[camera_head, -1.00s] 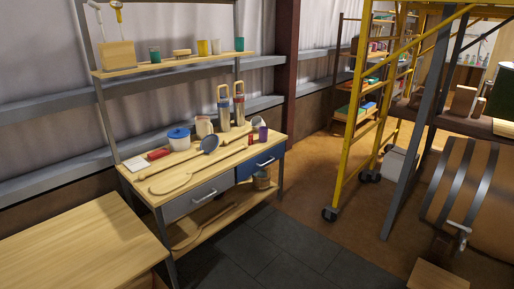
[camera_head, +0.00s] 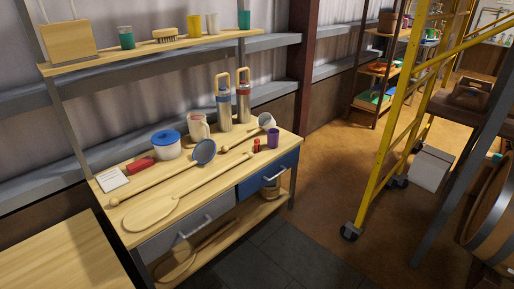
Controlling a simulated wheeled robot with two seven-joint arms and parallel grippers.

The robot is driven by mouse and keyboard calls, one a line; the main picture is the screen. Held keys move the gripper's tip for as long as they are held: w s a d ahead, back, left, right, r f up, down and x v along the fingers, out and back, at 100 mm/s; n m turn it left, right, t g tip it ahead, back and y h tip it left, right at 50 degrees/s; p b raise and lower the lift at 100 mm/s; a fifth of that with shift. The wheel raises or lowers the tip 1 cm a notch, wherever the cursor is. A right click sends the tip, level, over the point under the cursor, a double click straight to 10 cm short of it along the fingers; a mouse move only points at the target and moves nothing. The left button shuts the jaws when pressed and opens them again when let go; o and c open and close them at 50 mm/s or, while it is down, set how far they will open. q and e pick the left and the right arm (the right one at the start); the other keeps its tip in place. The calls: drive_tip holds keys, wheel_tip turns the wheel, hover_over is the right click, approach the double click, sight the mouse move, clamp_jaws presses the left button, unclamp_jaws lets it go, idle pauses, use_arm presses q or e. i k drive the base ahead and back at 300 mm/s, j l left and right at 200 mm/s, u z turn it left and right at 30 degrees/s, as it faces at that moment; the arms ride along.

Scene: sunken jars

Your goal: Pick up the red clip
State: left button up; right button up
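Two small red things lie on the wooden workbench (camera_head: 108,216). One is a red, flat-lying piece (camera_head: 140,164) near the left end, between a white card and a blue-lidded tub. The other is a smaller red piece (camera_head: 257,146) near the right front edge, beside a purple cup. Both are too small to tell which is the clip. Neither of my grippers is in view.
Around them are a white card (camera_head: 113,180), the blue-lidded tub (camera_head: 166,146), a purple cup (camera_head: 273,138), long-handled ladles and a wooden paddle (camera_head: 150,214). Two flasks (camera_head: 243,102) stand behind. A yellow scaffold (camera_head: 388,130) rises at right. Dark floor mats (camera_head: 275,255) lie clear in front.

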sight(257, 142)
drive_tip(key=u, duration=0.25)
drive_tip(key=i+l+u, duration=0.3)
drive_tip(key=u, duration=0.15)
drive_tip(key=i+l+u, duration=0.3)
drive_tip(key=l+u, duration=0.15)
